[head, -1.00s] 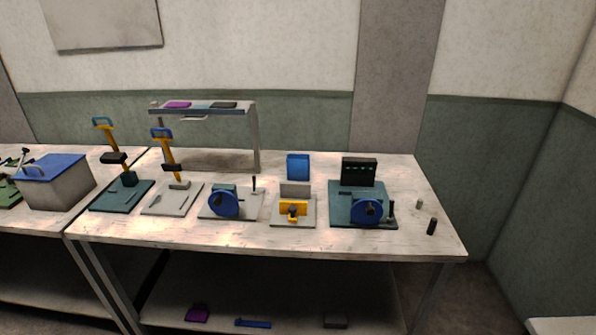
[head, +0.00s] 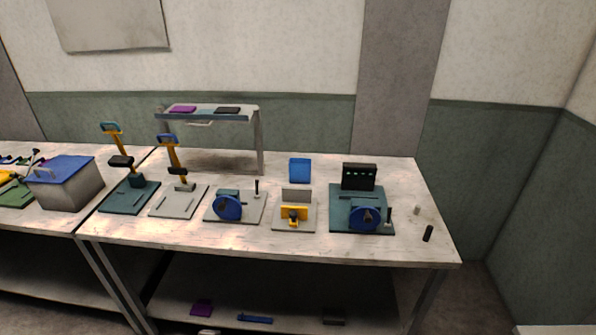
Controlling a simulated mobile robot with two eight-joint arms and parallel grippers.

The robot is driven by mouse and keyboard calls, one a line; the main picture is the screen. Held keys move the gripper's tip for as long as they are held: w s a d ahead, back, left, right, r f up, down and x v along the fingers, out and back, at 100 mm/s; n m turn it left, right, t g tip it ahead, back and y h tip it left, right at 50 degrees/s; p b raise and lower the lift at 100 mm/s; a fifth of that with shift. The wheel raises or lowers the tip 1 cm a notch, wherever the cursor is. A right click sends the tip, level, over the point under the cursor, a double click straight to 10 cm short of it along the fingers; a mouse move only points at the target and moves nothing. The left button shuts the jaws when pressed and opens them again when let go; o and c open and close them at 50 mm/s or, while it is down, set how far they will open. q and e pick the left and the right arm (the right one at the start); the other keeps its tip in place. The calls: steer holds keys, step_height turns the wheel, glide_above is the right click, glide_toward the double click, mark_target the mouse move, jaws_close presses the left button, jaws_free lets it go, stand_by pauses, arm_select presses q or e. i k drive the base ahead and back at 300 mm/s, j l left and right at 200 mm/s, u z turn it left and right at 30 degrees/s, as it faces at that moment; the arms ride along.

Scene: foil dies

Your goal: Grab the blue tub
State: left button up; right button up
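A small blue tub (head: 300,170) stands upright on the table, toward its back and right of the middle. It is just behind a grey plate with a yellow clamp device (head: 294,213). Its front faces me, and the plate's upright part sits close below it in the picture. Its inside cannot be made out. Neither of my grippers is in view.
The worktable (head: 400,248) carries several fixtures: a teal base with a blue wheel (head: 362,215), another blue-wheeled device (head: 228,206) and two lever presses. A raised shelf (head: 262,140) stands back left. A grey box with a blue lid (head: 68,185) stands far left.

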mark_target(299, 169)
steer(key=i+l+u, duration=0.25)
steer(key=i+l, duration=0.15)
steer(key=l, duration=0.2)
steer(key=i+l+u, duration=0.15)
steer(key=l, duration=0.2)
steer(key=i+l+u, duration=0.1)
steer(key=i, duration=0.3)
steer(key=i+l+u, duration=0.1)
steer(key=i, duration=0.25)
steer(key=i+l+u, duration=0.1)
steer(key=i, duration=0.3)
steer(key=l, duration=0.1)
